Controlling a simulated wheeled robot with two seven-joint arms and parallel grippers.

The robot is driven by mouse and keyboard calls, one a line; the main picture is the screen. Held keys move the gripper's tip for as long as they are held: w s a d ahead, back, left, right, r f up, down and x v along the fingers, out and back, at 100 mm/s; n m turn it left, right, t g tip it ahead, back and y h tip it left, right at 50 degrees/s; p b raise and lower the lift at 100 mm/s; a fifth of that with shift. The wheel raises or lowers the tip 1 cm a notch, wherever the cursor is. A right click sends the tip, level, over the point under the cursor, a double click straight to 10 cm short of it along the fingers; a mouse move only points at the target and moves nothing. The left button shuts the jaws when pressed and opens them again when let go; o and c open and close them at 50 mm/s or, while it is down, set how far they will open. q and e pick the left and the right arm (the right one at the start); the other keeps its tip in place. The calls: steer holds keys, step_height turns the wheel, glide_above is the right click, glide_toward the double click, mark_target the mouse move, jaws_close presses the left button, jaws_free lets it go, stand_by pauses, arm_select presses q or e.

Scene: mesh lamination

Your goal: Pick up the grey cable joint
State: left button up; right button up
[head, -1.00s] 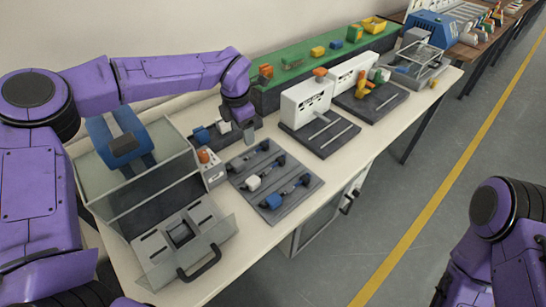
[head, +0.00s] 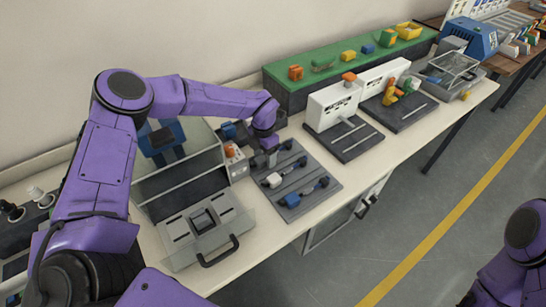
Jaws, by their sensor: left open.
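A grey slotted tray (head: 325,174) on the bench holds cable joints in rows. The nearest row has a blue joint (head: 292,200) and the middle row a white joint (head: 273,180), each with a dark plug at its right end. In the far row a dark plug (head: 286,145) shows; the grey cable joint there is mostly hidden by my left gripper. My left gripper (head: 271,158) is open and points down over the left part of that far row. Contact with the joint cannot be told. My right gripper is out of view; only its arm shows at lower right.
A clear-lidded box with a black handle (head: 219,251) stands left of the tray. A small box with an orange button (head: 230,150) is close beside my left gripper. White-panelled fixtures (head: 333,106) stand to the right. Bare bench lies in front of the tray.

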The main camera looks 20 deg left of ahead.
arm_select(q)
steer(key=c, duration=1.2)
steer(key=shift+r, duration=0.1)
